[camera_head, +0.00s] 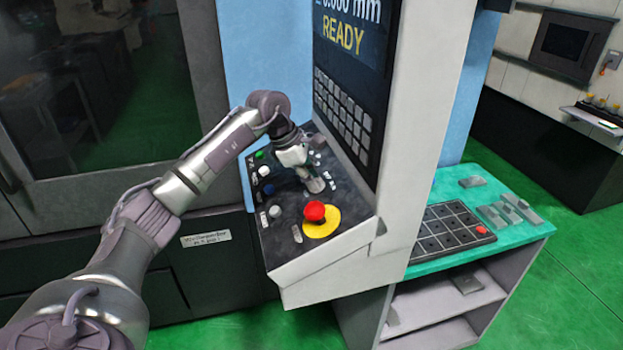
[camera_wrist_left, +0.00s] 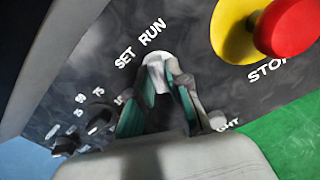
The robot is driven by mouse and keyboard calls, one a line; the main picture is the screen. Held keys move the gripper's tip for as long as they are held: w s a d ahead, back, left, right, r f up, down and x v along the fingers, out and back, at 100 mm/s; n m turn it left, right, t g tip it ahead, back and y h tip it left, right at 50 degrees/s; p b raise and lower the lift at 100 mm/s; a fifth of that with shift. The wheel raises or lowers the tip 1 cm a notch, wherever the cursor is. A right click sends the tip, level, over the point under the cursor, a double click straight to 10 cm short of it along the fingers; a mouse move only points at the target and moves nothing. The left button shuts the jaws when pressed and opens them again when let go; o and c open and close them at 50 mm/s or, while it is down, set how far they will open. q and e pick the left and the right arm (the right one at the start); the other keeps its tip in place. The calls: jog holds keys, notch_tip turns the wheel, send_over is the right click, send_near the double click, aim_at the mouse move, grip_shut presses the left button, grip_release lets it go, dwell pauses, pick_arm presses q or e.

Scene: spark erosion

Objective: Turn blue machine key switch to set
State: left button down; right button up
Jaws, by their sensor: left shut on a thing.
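The blue machine's sloped dark control panel (camera_head: 290,225) is at the centre of the head view. My left gripper (camera_head: 315,185) reaches down onto it from the left. In the left wrist view my left gripper (camera_wrist_left: 158,85) is shut on the key switch (camera_wrist_left: 155,62), a pale metal piece between its greenish finger pads. The labels SET and RUN are printed just above it. The fingers cover much of the switch, so I cannot tell which label it points to. My right gripper is not in view.
A red stop button (camera_head: 315,211) on a yellow disc sits close in front of the gripper. Several small buttons and knobs lie to its left. The screen (camera_head: 350,35) reads READY. A teal-topped cart (camera_head: 505,250) with a dark tray (camera_head: 440,230) stands at right.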

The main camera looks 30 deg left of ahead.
pick_arm(q)
jog(key=n, duration=0.5)
jog(key=shift+f, duration=0.15)
jog(key=n, duration=0.5)
jog(key=shift+s+d+n, duration=0.1)
jog(key=shift+n, duration=0.3)
jog(key=c, duration=1.1)
grip_release()
jog(key=shift+r, duration=0.2)
jog(key=v, duration=1.1)
jog(key=shift+r, duration=0.25)
